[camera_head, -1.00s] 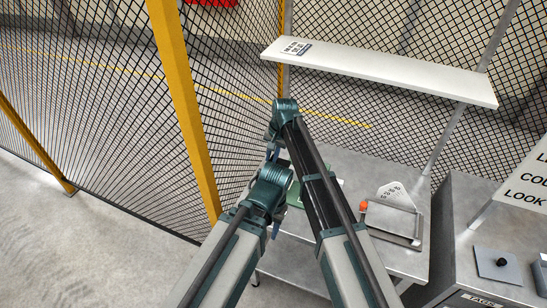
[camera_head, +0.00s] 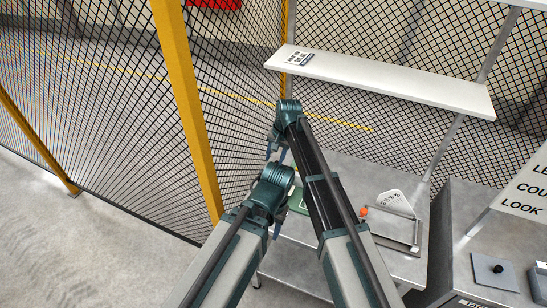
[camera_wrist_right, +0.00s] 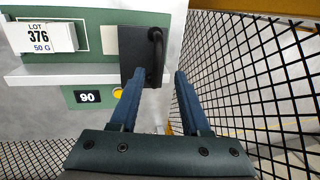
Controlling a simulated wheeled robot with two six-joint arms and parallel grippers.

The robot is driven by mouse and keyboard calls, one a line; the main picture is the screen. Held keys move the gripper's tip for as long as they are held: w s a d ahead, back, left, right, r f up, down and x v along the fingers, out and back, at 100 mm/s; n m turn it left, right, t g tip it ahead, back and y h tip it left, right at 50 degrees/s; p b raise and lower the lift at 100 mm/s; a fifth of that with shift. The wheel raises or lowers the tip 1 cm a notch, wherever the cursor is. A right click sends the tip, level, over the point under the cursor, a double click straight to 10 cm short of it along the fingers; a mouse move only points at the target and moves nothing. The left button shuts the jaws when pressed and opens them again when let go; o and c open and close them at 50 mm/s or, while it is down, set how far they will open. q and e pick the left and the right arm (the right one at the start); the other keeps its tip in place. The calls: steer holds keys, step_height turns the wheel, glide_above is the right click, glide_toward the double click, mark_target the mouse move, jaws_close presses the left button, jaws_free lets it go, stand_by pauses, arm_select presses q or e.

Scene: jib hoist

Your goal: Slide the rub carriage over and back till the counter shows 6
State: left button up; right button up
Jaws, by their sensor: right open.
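In the right wrist view, a green rig (camera_wrist_right: 105,20) holds a dark block with a black bar handle (camera_wrist_right: 157,50), seemingly the rub carriage. My right gripper (camera_wrist_right: 158,76) is open, its two blue fingers pointing at the handle, which lies near and between the fingertips. I cannot tell whether they touch. A small dark counter plate (camera_wrist_right: 87,97) reads 90. In the head view the green rig (camera_head: 298,200) is mostly hidden behind my arms. My right gripper (camera_head: 273,150) shows small there. My left gripper (camera_head: 277,224) is partly hidden, and its jaws are unclear.
A white block (camera_wrist_right: 45,37) marked LOT 376 50 G sits on the rig. A metal table (camera_head: 350,175) carries a hinged plate device with an orange knob (camera_head: 363,211). A white shelf (camera_head: 390,80) hangs above. Mesh fencing and a yellow post (camera_head: 188,110) stand at left.

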arm_select(q)
step_height(320, 180, up, 10)
steer(key=p, duration=0.9)
steer(key=shift+r, duration=0.2)
arm_select(e)
step_height(320, 180, up, 10)
steer(key=d, duration=0.2)
steer(key=shift+s+r, duration=0.2)
steer(key=shift+s, duration=0.1)
steer(key=s+d+n+h, duration=0.2)
steer(key=s+d+n, duration=0.2)
steer(key=s+d, duration=1.85)
arm_select(q)
step_height(320, 180, down, 9)
steer(key=b, duration=0.8)
arm_select(e)
steer(key=s+a+f+n, duration=0.1)
steer(key=s+a+f, duration=0.1)
steer(key=a+f, duration=0.2)
steer(key=s+a+f+n+h, duration=0.1)
steer(key=s+a+f+n, duration=0.1)
steer(key=a+f, duration=0.3)
steer(key=s+a, duration=0.1)
steer(key=a, duration=0.1)
steer(key=shift+s+a+g, duration=0.3)
steer(key=shift+a+g, duration=0.1)
arm_select(q)
steer(key=shift+r, duration=0.1)
